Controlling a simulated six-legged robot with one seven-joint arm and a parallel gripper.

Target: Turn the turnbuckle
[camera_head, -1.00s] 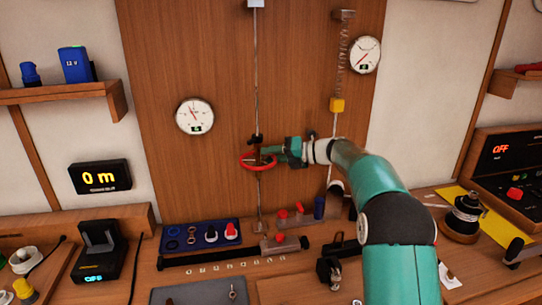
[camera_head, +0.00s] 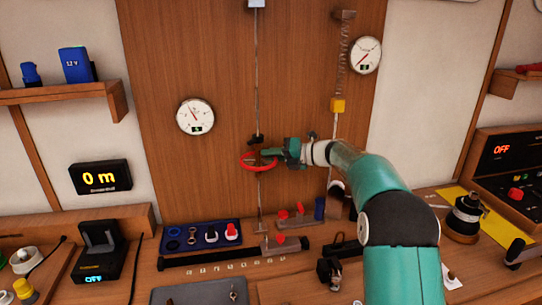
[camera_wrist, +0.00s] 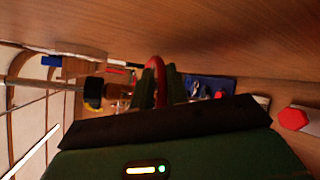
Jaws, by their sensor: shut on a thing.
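The turnbuckle has a red ring-shaped handwheel (camera_head: 258,166) on a thin vertical line (camera_head: 256,80) in front of the wooden panel. A black fitting (camera_head: 254,140) sits on the line just above the wheel. My gripper (camera_head: 266,155) reaches in from the right and is shut on the wheel's rim. In the wrist view the red rim (camera_wrist: 157,80) passes between the two dark fingers. The fingers hide part of the rim. The black fitting also shows in the wrist view (camera_wrist: 93,92).
A round gauge (camera_head: 195,117) hangs left of the line. A blue tray (camera_head: 201,236) and small parts crowd the bench below. A display (camera_head: 100,177) reads 0 m.

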